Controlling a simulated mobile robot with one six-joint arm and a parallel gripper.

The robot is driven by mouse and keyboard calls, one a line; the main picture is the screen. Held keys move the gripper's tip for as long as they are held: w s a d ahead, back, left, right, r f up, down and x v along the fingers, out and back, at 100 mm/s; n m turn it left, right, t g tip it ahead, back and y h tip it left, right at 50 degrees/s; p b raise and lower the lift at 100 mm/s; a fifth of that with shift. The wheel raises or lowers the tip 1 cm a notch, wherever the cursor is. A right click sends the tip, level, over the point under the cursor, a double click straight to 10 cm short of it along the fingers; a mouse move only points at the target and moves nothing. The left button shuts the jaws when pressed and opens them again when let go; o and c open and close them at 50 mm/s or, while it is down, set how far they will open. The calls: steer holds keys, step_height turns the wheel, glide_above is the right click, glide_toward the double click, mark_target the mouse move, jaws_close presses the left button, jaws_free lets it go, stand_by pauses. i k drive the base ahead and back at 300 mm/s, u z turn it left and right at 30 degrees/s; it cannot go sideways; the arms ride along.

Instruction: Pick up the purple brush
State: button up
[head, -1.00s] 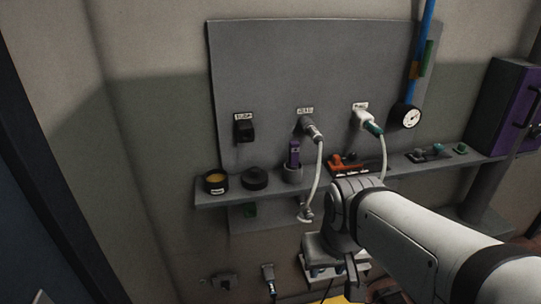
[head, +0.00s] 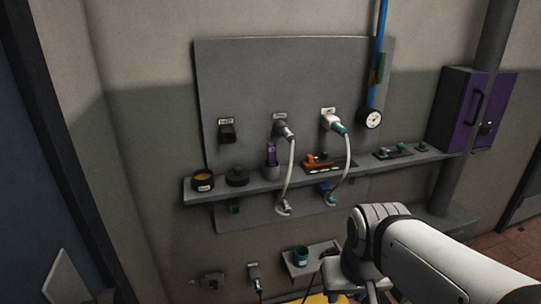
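The purple brush (head: 271,153) stands upright in a small grey cup (head: 271,172) on the wall shelf, left of the white hose. My gripper (head: 366,290) is low in the head view, below and to the right of the brush and well apart from it. Its fingers are small and partly cut off by the bottom edge, so I cannot tell whether they are open or shut.
The shelf (head: 222,192) also bears a dark jar (head: 203,182), a round black lid (head: 237,177) and an orange tool in a tray (head: 318,160). White hoses (head: 292,170) hang beside the cup. A teal cup (head: 300,256) sits on a lower ledge. A purple cabinet (head: 478,110) is at right.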

mark_target(272, 147)
steer(key=z, duration=0.05)
steer(key=i, duration=1)
